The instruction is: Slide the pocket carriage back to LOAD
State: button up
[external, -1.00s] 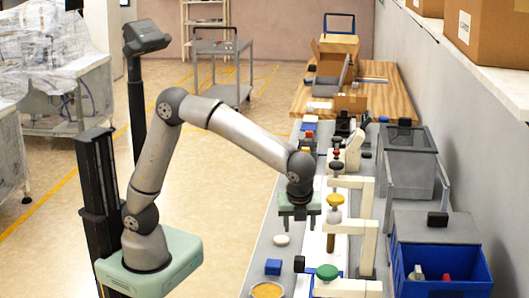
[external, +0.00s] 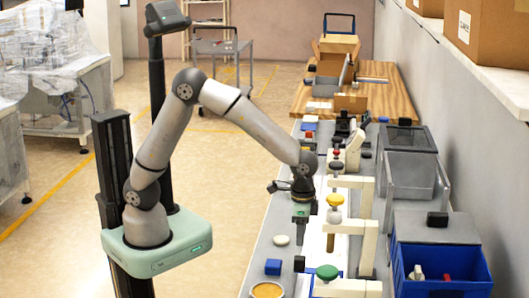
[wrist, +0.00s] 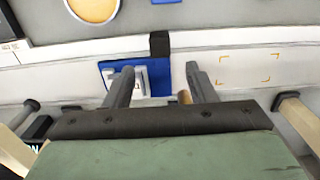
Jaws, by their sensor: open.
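My gripper (external: 301,217) points down above the long white strip (external: 312,243) on the bench. In the wrist view, its two fingers (wrist: 162,88) are apart with nothing held between them. A blue plate with a pale raised piece (wrist: 140,75), apparently the pocket carriage, lies on the white strip below, partly covered by the left finger. I cannot tell whether the fingers reach its height. A black block (wrist: 159,44) stands at the strip's edge beside it; it also shows in the external view (external: 299,263). No LOAD label is readable.
Orange corner marks frame a bare patch (wrist: 245,68) of strip right of the fingers. White posts with a yellow knob (external: 335,200) and a green knob (external: 327,271) stand close by. A blue block (external: 273,267), a white disc (external: 281,240) and an orange dish (external: 267,290) lie left.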

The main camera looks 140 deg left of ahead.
aim_at(300, 257)
notch_tip(300, 257, down, 10)
jog(key=shift+r+p, duration=0.1)
jog(key=shift+p, duration=0.45)
jog(key=shift+c, duration=0.3)
grip_shut()
